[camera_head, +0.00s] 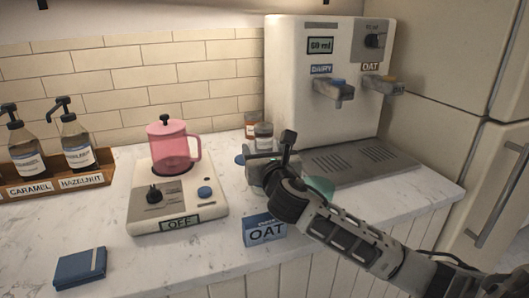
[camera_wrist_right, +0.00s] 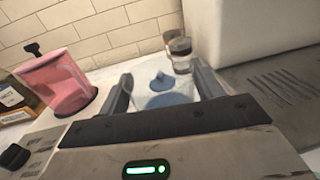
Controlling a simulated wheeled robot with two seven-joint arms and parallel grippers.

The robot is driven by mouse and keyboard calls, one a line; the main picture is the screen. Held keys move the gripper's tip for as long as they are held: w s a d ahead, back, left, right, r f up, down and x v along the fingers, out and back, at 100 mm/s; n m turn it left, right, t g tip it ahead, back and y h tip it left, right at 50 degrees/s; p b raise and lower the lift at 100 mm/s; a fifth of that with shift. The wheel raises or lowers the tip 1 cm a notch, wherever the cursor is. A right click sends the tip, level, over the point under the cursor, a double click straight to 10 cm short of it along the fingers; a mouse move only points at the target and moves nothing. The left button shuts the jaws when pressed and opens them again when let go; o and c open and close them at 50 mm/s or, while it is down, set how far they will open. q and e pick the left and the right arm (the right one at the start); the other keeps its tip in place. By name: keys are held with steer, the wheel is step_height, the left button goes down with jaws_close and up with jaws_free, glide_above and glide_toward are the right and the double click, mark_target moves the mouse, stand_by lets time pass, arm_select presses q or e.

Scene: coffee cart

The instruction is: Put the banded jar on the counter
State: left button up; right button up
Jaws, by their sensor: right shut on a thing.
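My right gripper (camera_head: 262,165) is low over the counter, right of the hot plate. In the right wrist view its fingers (camera_wrist_right: 165,85) stand apart on both sides of a pale thing with a blue, knobbed top (camera_wrist_right: 168,99); it is shut on this thing. In the head view the gripper hides most of it, and a bit of blue (camera_head: 240,159) shows at its left; I cannot tell whether it has a band. Behind the gripper stands a dark-topped jar with a pale band (camera_head: 263,136), beside an orange-brown jar (camera_head: 251,124). My left gripper is out of view.
The white counter (camera_head: 120,240) is clear at the front middle. A hot plate (camera_head: 150,213) bears a pink pitcher (camera_head: 172,146). A drink machine (camera_head: 310,85) stands behind right.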

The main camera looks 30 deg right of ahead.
steer(key=shift+r, duration=0.15)
steer(key=o, duration=1.8)
steer(key=shift+f, duration=0.2)
steer(key=v, duration=1.2)
steer(key=shift+r, duration=0.15)
